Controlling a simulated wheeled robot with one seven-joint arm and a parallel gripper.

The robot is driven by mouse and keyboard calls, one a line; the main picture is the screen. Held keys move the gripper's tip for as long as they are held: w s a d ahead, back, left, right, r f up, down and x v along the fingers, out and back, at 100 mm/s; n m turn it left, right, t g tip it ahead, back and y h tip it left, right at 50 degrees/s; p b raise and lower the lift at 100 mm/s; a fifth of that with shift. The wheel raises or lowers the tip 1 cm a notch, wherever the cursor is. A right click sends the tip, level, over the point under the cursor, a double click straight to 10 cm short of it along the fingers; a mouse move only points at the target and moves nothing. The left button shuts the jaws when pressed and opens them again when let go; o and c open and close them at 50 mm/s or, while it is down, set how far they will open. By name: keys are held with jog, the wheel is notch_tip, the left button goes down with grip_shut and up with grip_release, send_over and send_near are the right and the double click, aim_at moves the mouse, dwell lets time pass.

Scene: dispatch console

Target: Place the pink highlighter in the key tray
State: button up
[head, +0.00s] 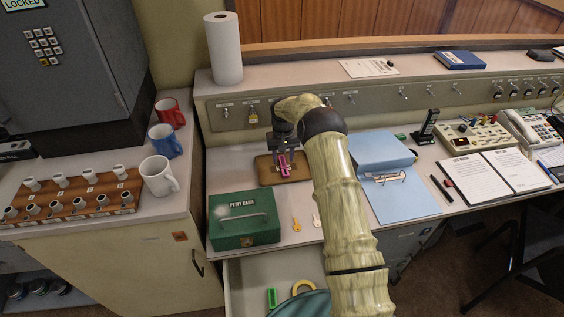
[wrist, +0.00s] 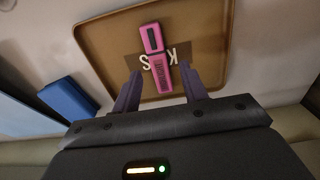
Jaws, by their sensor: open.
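The pink highlighter (wrist: 157,62) lies in the brown key tray (wrist: 97,37), over its white lettering, in the wrist view. In the head view the highlighter (head: 283,166) shows below my gripper, and the key tray (head: 267,174) sits on the desk behind the green cash box. My gripper (wrist: 163,82) is open, with its two fingers on either side of the highlighter's near end. I see a gap between each finger and the highlighter. The exact height of the fingers above the tray is hard to tell.
The green petty cash box (head: 243,219) stands in front of the tray. Two keys (head: 296,224) lie beside it. A blue folder (head: 395,188) is right of my arm. An open drawer (head: 248,277) below holds a green item. Mugs (head: 159,176) stand at left.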

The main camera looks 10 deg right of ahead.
aim_at(283, 166)
notch_tip(283, 166, up, 9)
dwell(0.3)
dwell(0.5)
jog(key=s+a+r+t, duration=0.1)
jog(key=s+r, duration=0.7)
jog(key=s, duration=0.5)
jog(key=s+d+t, duration=0.1)
jog(key=s, duration=2.3)
jog(key=shift+r+t, duration=0.3)
jog(key=shift+w, duration=0.1)
jog(key=shift+c, duration=0.6)
